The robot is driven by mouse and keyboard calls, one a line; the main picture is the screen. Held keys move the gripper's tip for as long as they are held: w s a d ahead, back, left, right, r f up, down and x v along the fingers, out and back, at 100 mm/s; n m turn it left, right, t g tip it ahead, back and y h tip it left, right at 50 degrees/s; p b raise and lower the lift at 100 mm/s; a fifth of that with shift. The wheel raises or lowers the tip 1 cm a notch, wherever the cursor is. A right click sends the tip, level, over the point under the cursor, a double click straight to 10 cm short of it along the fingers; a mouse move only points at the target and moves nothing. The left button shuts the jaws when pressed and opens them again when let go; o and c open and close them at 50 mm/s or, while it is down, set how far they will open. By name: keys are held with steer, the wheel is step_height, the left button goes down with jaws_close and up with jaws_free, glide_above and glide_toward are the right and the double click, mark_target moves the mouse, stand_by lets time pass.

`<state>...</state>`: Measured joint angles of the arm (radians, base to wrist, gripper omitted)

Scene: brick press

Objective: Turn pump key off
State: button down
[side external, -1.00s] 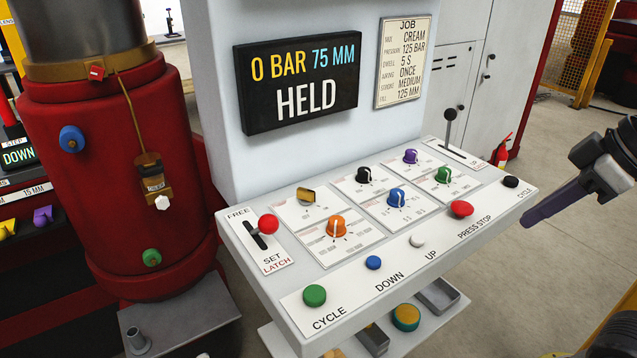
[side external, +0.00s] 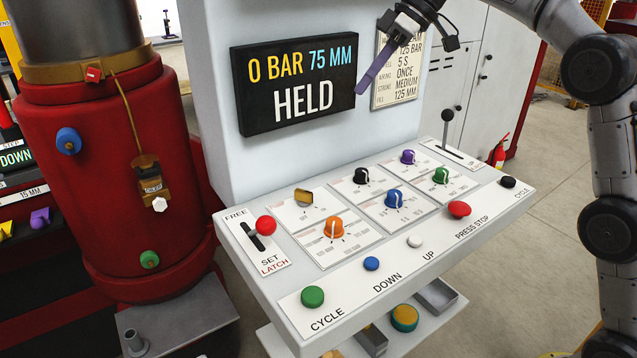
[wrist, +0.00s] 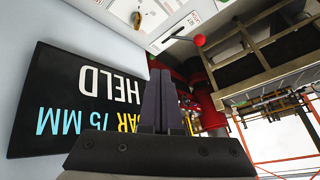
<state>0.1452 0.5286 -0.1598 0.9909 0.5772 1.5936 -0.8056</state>
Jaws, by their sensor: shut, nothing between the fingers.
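A flat brass key-like handle (side external: 304,197) stands at the back left of the white control panel (side external: 290,262); its label is too small to read. It also shows in the wrist view (wrist: 135,19) at the top, upside down. My gripper (side external: 362,90) is shut and empty, its purple fingers pointing down and left in front of the right edge of the black display. It is well above the panel, up and to the right of the brass handle. In the wrist view the closed fingers (wrist: 161,75) are at the centre.
The display (side external: 295,85) reads 0 BAR 75 MM HELD. Close to the brass handle are an orange knob (side external: 334,229), a black knob (side external: 362,175) and the red-ball latch lever (side external: 265,226). A tall lever (side external: 446,130) stands at the panel's far right.

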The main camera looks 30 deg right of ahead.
mark_target(304, 196)
steer(key=w+d+f+m+g+y, duration=0.1)
steer(key=w+d+f, duration=0.1)
steer(key=w+f, duration=0.5)
steer(key=w+d+f+g, duration=0.1)
steer(key=w+d+f, duration=0.2)
steer(key=f, duration=0.8)
steer(key=x, duration=0.9)
steer(key=shift+a+f, duration=0.15)
steer(key=shift+a, duration=0.2)
steer(key=shift+s+a, duration=0.3)
steer(key=shift+a, duration=0.25)
steer(key=shift+s+a, duration=0.3)
steer(key=shift+a, duration=0.3)
steer(key=shift+s+a, duration=0.3)
steer(key=shift+a, duration=0.15)
